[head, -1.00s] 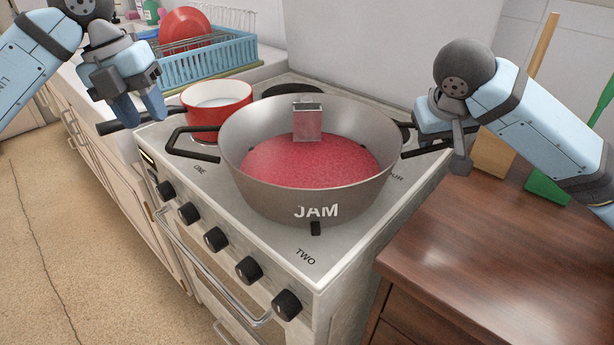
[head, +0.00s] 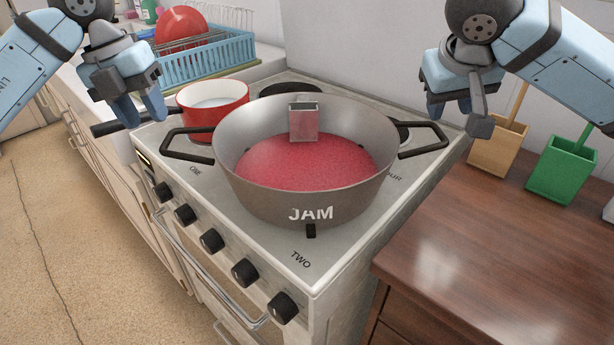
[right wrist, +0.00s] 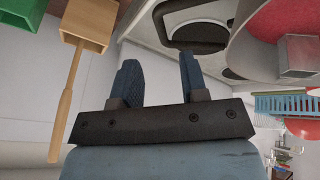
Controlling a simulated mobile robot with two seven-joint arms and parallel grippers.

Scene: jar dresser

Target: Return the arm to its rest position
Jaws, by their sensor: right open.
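My right gripper (head: 457,115) is open and empty in the head view, raised above and right of the steel jam pot's right handle, apart from it. In the right wrist view its two fingers (right wrist: 158,64) stand apart with nothing between them. My left gripper (head: 144,112) hangs at the upper left, near the red pan's handle, its fingers apart and nothing seen between them. The jam pot (head: 310,200) stands upright on the stove, holding red jam (head: 305,165), with a metal box-shaped piece (head: 303,122) at its inner back wall.
A red pan (head: 210,110) sits on the back left of the stove. A blue dish rack (head: 208,62) stands behind left.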

